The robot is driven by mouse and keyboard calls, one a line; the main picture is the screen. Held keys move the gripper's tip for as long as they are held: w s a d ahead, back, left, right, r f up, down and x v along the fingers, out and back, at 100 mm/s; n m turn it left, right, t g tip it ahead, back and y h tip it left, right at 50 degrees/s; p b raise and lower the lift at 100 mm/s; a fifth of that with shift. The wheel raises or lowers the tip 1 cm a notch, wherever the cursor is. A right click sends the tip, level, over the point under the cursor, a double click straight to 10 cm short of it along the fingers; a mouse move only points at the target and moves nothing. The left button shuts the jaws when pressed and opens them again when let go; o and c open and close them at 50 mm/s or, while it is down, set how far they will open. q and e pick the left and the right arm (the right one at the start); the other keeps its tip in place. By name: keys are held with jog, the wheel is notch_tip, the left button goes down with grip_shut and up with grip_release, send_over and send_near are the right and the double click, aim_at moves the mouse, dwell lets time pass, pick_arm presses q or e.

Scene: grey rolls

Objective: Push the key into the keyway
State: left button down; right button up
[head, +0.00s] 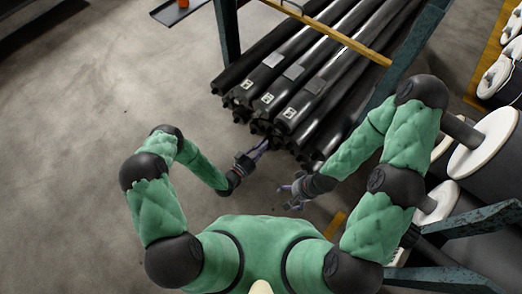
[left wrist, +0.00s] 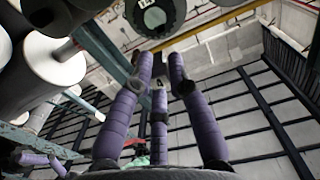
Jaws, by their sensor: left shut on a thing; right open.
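My left gripper (head: 264,144) is at the near ends of the stacked black rolls (head: 318,75) in the head view. In the left wrist view its purple fingers (left wrist: 160,62) are closed together around something small and grey between the tips, perhaps the key; fingers hide most of it. A dark round roll end (left wrist: 155,16) with a pale core and a small label is just beyond the fingertips. I cannot make out the keyway, nor whether the held thing touches the roll. My right gripper (head: 287,190) is open and empty, below and right of the left one.
Teal rack posts (head: 228,35) and a yellow bar (head: 330,32) frame the rolls. White-ended rolls (head: 484,142) stand at the right beside my right arm. A small orange thing (head: 183,4) is at the top left. The floor at the left is clear.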

pick_arm(q)
jog(key=shift+s, duration=0.15)
jog(key=shift+n, duration=0.5)
jog(key=shift+x, duration=2.9)
jog(key=shift+x, duration=1.65)
jog(key=c, duration=1.1)
grip_release()
jog(key=shift+a+r, duration=0.1)
jog(key=v, duration=1.2)
